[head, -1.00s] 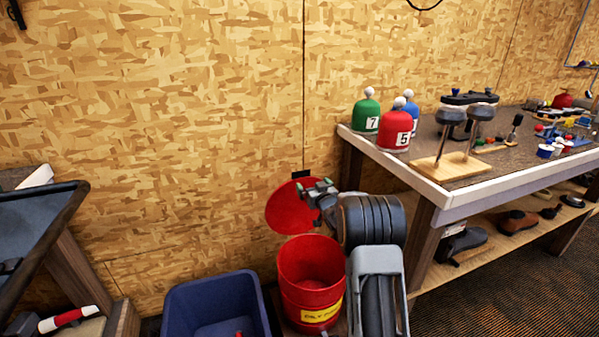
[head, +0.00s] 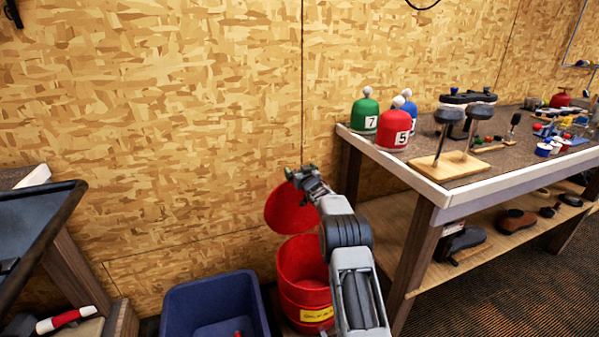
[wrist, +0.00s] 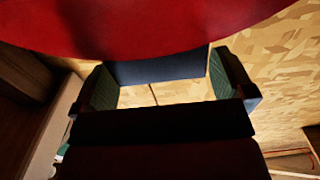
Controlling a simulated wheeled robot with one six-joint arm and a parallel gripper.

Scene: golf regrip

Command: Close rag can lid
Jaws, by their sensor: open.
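The red rag can (head: 302,270) stands on the floor by the wall, its mouth partly hidden by my arm. Its round red lid (head: 286,210) is raised and tilted back on the wall side of the can. My gripper (head: 296,174) is at the lid's upper edge, in front of the wall. In the wrist view, the lid (wrist: 160,25) fills the top of the picture, close to the fingers.
A blue bin (head: 215,300) stands left of the can. A workbench (head: 425,190) with head covers and clubs is at the right, its leg close to my arm. A dark-topped table (head: 35,225) is at the far left. The wall (head: 180,120) is close behind the lid.

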